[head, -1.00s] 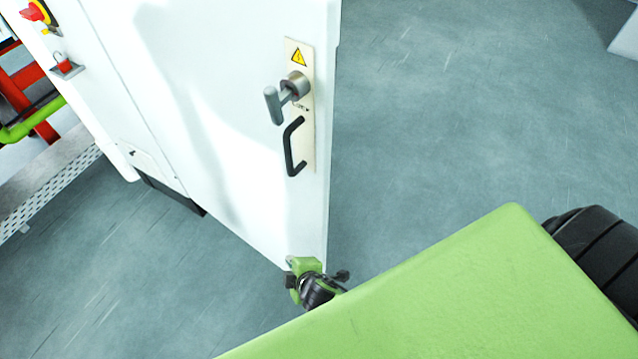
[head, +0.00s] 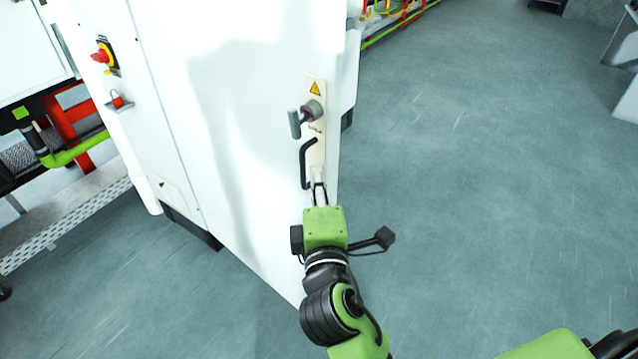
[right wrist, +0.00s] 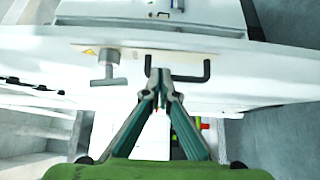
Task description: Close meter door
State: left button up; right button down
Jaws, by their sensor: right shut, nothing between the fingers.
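The white meter door (head: 240,150) fills the middle of the head view, and how far it stands open is not clear. It carries a plate with a yellow warning sign (head: 315,89), a grey lever handle (head: 296,122) and a black pull handle (head: 305,163). My right gripper (head: 319,185) is shut and empty, with its tips at the lower end of the pull handle. In the right wrist view, the shut tips (right wrist: 160,76) lie at the black pull handle (right wrist: 206,74). Whether they touch it is unclear. My left gripper is not in view.
A red and yellow switch (head: 103,56) and a red lock-like part (head: 118,101) sit on the cabinet left of the door. A perforated metal strip (head: 60,228) lies on the floor at left. The grey floor (head: 480,190) at right is clear.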

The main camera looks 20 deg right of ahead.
aim_at(314, 147)
jog(key=x, duration=0.2)
jog(key=p+x, duration=0.1)
jog(key=x, duration=0.1)
jog(key=shift+r, duration=0.2)
jog(key=shift+x, duration=0.8)
jog(key=shift+f, duration=0.15)
